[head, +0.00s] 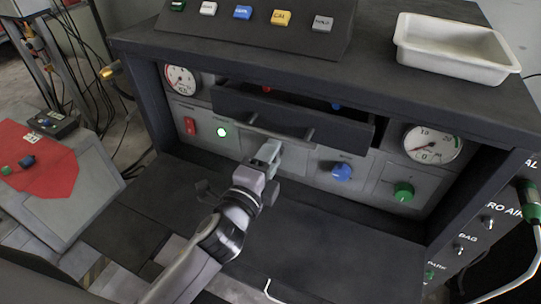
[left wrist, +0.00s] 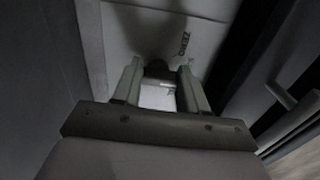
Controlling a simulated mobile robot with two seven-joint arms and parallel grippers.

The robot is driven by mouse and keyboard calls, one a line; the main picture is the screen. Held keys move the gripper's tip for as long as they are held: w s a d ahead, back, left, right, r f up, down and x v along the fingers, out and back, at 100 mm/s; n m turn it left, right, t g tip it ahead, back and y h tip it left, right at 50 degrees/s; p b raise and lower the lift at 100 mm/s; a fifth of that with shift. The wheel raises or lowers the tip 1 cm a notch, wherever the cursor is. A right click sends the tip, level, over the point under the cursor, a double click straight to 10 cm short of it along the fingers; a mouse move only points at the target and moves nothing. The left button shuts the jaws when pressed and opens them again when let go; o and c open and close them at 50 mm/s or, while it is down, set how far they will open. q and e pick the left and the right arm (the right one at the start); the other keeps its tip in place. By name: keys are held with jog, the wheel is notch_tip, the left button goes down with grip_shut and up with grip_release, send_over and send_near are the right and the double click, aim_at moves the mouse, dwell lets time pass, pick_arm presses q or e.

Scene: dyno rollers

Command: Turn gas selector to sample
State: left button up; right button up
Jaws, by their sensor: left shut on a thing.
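The gas selector is a small dark knob (left wrist: 158,69) on the grey panel, with a printed "ZERO" label (left wrist: 184,44) beside it in the left wrist view. My left gripper (left wrist: 160,82) is shut on the knob, one finger on each side. In the head view my left gripper (head: 268,152) reaches the panel just below the open drawer and hides the knob. Which mark the knob points to cannot be told. The "SAMPLE" label is not readable. My right gripper is not in view.
An open drawer (head: 290,116) with a bar handle juts out just above my left gripper. A lit green button (head: 222,132), red switch (head: 190,126), blue knob (head: 342,172) and green knob (head: 403,192) share the panel. A white tray (head: 455,50) sits on top.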

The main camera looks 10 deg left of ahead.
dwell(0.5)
pick_arm(q)
jog(key=o, duration=1.1)
jog(key=shift+c, duration=0.2)
jog(key=shift+s+a+b, duration=0.15)
jog(key=shift+s+a, duration=0.1)
jog(key=shift+s, duration=0.95)
jog(key=shift+s+a+b, duration=0.15)
jog(key=shift+s+a, duration=0.05)
jog(key=shift+s, duration=0.95)
jog(key=shift+s+a+b, duration=0.15)
jog(key=shift+s+a, duration=0.1)
jog(key=shift+s, duration=0.95)
